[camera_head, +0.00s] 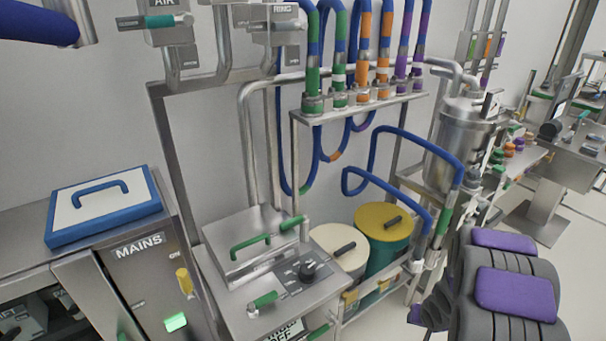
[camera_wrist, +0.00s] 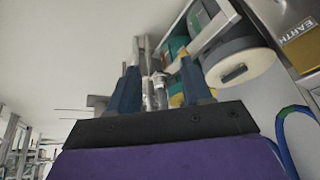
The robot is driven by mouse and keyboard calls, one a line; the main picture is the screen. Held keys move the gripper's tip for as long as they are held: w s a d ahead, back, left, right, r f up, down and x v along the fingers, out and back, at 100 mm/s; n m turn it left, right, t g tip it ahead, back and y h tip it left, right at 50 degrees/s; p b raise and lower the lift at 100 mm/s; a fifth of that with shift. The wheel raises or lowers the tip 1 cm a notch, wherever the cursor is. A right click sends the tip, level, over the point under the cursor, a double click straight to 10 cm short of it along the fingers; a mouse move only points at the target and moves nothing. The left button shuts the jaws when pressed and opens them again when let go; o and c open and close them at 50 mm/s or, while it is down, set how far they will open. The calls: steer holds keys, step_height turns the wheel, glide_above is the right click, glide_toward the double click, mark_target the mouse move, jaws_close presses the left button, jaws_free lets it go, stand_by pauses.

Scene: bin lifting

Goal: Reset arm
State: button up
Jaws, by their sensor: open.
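My gripper (camera_wrist: 158,62) shows in the wrist view, with two dark blue fingers standing apart above a black and purple base. It is open, and nothing is held between the fingers. Behind the fingers are metal fittings and parts of the bins. I cannot make out my gripper's fingers in the head view.
A cream-lidded bin (camera_head: 336,244) and a teal bin with a yellow lid (camera_head: 384,220) stand on a low metal frame. The cream lid also shows in the wrist view (camera_wrist: 237,68). A metal control box (camera_head: 265,262) with green handles, a hose rack (camera_head: 350,106) and a blue-edged white lid (camera_head: 102,205) are nearby. Open floor shows at far right.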

steer(key=s+a+r+g+h, duration=0.1)
steer(key=s+a+r+g, duration=0.1)
steer(key=s+r, duration=0.5)
steer(key=s+a+r+g+h, duration=0.1)
steer(key=s+a+r, duration=0.2)
steer(key=r, duration=0.7)
steer(key=s+a+r+n+g+y, duration=0.1)
steer(key=s+a+r, duration=0.2)
steer(key=s+a, duration=0.2)
steer(key=s+a+r+n+g+y, duration=0.1)
steer(key=s+a+r, duration=0.3)
steer(key=s, duration=0.7)
steer(key=s+a+r+n+g, duration=0.1)
steer(key=s+a+r, duration=0.3)
steer(key=s+a, duration=0.2)
steer(key=shift+s+a+r+n+g+y, duration=0.2)
steer(key=shift+s+n+g+y, duration=0.15)
steer(key=shift+s, duration=0.65)
